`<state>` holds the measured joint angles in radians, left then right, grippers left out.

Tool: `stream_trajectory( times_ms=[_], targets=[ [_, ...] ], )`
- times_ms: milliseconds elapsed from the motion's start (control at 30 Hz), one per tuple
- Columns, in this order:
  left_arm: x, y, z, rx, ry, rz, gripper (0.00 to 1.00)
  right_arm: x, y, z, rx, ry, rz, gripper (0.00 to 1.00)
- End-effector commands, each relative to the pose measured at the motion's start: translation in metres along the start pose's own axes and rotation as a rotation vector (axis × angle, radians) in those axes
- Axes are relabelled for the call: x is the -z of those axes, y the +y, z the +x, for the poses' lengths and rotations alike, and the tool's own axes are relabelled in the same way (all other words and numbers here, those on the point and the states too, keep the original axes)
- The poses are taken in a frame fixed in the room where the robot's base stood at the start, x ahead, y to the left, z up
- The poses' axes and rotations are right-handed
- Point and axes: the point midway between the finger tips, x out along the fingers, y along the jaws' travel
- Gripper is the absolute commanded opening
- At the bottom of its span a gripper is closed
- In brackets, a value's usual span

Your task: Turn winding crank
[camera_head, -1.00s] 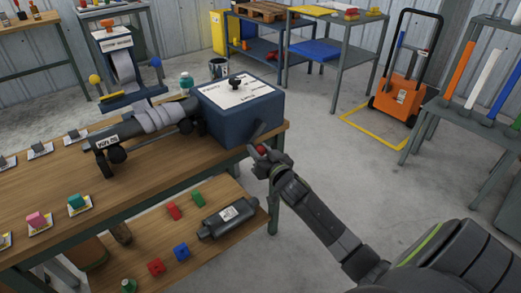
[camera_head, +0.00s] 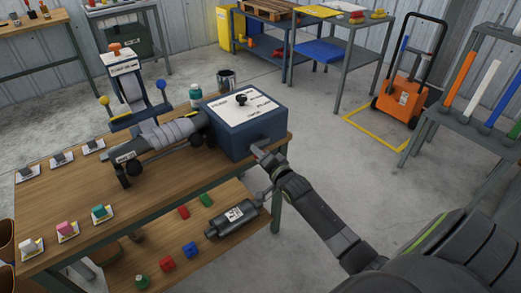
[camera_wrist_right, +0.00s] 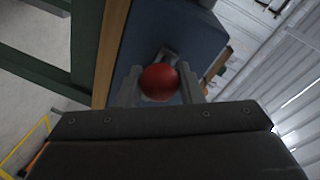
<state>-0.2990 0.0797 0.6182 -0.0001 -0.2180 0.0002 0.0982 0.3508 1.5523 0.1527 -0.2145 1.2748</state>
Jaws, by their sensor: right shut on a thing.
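A dark blue box (camera_head: 243,133) with a white labelled top and a black knob (camera_head: 241,99) stands at the right end of the wooden bench (camera_head: 84,199). The crank is at the box's right side; its red ball knob (camera_wrist_right: 160,82) shows in the right wrist view, in front of the blue box wall (camera_wrist_right: 187,35). My right gripper (camera_head: 262,156) is beside the box's lower right side. In the wrist view its two fingers (camera_wrist_right: 160,90) stand either side of the red knob, shut on it. The crank arm is mostly hidden. My left gripper is not in view.
A wrapped dark muffler (camera_head: 168,139) lies on the bench left of the box. A grey metal can (camera_head: 226,79) and a bottle (camera_head: 195,94) stand behind. The lower shelf (camera_head: 118,269) holds another muffler (camera_head: 234,217) and coloured blocks.

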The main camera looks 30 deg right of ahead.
Motion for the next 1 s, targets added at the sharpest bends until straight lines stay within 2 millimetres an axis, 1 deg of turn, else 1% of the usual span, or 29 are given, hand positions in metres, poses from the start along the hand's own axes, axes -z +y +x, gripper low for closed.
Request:
stream_trajectory(
  times_ms=[33,100,200,400,600,800,1000],
  targets=[
    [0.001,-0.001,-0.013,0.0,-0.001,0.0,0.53,0.005,-0.009,-0.001,-0.001,-0.007,0.045,0.0],
    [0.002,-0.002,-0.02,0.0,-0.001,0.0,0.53,0.007,-0.012,-0.002,-0.002,-0.018,0.111,0.0],
    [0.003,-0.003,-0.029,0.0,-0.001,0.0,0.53,0.011,-0.015,-0.002,-0.005,-0.033,0.204,0.0],
    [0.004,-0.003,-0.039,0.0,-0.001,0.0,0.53,0.021,-0.021,-0.002,-0.008,-0.064,0.388,0.0],
    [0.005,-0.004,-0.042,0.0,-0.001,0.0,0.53,0.031,-0.026,-0.003,-0.012,-0.094,0.572,0.0],
    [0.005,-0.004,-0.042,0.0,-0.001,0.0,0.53,0.041,-0.028,-0.003,-0.017,-0.122,0.738,0.0],
    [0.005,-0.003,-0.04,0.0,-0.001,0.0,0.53,0.05,-0.029,-0.003,-0.02,-0.143,0.866,0.0]
  ],
)
